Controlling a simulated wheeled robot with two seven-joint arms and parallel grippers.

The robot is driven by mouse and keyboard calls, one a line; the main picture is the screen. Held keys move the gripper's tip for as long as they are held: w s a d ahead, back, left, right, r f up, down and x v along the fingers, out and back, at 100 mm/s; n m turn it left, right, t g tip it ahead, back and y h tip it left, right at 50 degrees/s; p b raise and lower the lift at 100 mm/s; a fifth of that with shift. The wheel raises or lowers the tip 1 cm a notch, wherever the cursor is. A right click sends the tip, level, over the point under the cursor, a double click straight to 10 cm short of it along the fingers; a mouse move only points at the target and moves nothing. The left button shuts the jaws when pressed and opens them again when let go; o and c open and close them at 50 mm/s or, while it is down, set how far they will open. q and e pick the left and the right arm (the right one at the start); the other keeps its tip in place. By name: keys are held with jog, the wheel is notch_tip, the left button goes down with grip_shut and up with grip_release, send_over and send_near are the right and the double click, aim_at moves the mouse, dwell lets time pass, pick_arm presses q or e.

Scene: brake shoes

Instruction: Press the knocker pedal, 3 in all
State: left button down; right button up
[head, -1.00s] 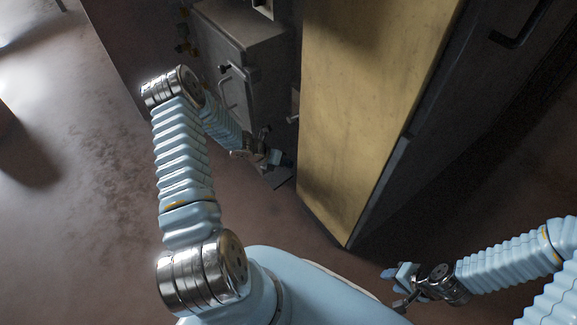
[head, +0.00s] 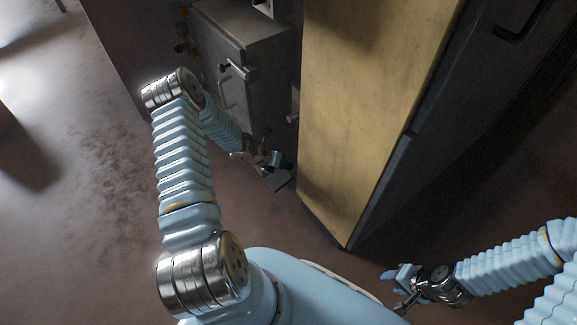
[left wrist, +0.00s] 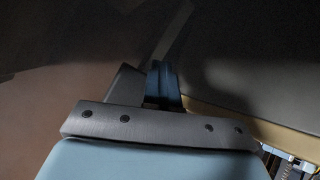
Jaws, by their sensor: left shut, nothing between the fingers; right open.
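The pedal looks to be the small dark flat plate (head: 279,184) low at the foot of the grey metal cabinet in the head view. My left gripper (head: 284,164) is shut and empty, just above this plate or on it; I cannot tell whether they touch. In the left wrist view the dark blue fingertips of my left gripper (left wrist: 164,84) are together. Their surroundings there are too dark to make out the pedal surely. My right gripper (head: 396,286) is open and empty at the lower right of the head view.
The grey metal cabinet (head: 245,75) with handles stands behind my left gripper. A tall cabinet with a yellowish side panel (head: 365,100) stands close to the right of it. Brown floor (head: 80,210) lies open on the left.

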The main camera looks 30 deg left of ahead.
aim_at(285, 170)
pick_arm(q)
jog(key=shift+s+f, duration=0.25)
jog(key=shift+f, duration=0.1)
jog(key=shift+a+r+p, duration=0.1)
jog(key=shift+r+p, duration=1.2)
jog(key=shift+r, duration=0.4)
jog(key=shift+w+r, duration=0.1)
jog(key=shift+r, duration=0.35)
jog(key=shift+w+r, duration=0.1)
jog(key=r+p, duration=0.4)
jog(key=r, duration=0.1)
jog(key=shift+w, duration=0.2)
